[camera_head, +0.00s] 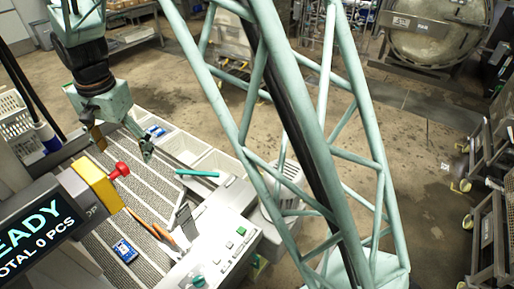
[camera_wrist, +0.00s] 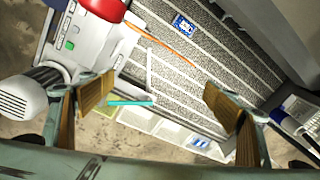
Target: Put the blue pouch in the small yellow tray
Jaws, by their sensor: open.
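A blue pouch (camera_head: 124,250) with a white label lies flat on the grey striped belt (camera_head: 95,215), toward the front in the head view. It also shows near the top of the wrist view (camera_wrist: 184,26). My gripper (camera_head: 122,143) is open and empty above the far part of the belt, well apart from this pouch. Its two wooden-looking fingers are spread wide in the wrist view (camera_wrist: 160,88).
A teal bar (camera_head: 197,173) and an orange strip (camera_head: 165,233) stick out over the belt area. A control panel (camera_head: 225,245) and a red-knobbed yellow box (camera_head: 97,184) flank the belt.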

